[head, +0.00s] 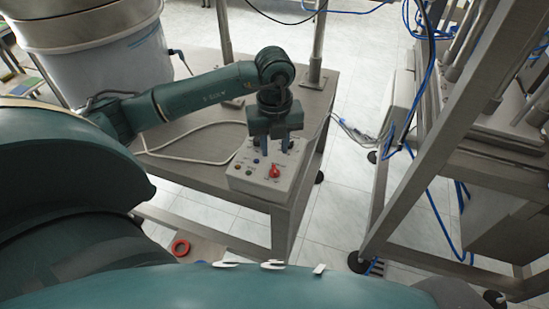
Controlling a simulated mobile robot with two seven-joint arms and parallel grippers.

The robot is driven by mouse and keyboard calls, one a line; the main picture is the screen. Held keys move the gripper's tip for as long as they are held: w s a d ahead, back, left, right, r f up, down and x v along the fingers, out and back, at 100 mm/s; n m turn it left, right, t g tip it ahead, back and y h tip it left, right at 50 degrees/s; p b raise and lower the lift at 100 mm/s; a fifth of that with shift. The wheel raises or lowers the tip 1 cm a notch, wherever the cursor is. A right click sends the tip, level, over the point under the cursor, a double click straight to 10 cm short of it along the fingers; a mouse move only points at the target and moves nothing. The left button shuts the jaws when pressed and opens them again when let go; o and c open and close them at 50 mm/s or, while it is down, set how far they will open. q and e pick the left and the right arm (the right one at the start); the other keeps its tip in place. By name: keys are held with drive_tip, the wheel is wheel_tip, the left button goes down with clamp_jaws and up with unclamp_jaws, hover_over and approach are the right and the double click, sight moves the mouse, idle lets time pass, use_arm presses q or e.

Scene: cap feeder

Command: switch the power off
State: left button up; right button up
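A grey control box (248,182) sits at the near corner of a metal table. Its top panel carries a red rotary switch (274,171) and several small buttons and knobs; the panel labels are too small to read. My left gripper (275,147) points down over the far part of the panel, behind the red switch in the picture. Its two fingers are apart, with nothing visible between them. Whether the fingertips touch the panel cannot be told. The gripper hides part of the box's far edge. My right gripper is not in view.
The metal table (185,166) has a pale cable (190,158) lying across it. A large white drum (105,65) stands at the back left. A metal frame (445,135) with blue cables stands at the right. Tiled floor lies between.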

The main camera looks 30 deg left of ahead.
use_arm(q)
wheel_tip(320, 180, up, 6)
drive_tip(key=shift+r, duration=0.15)
idle(0.5)
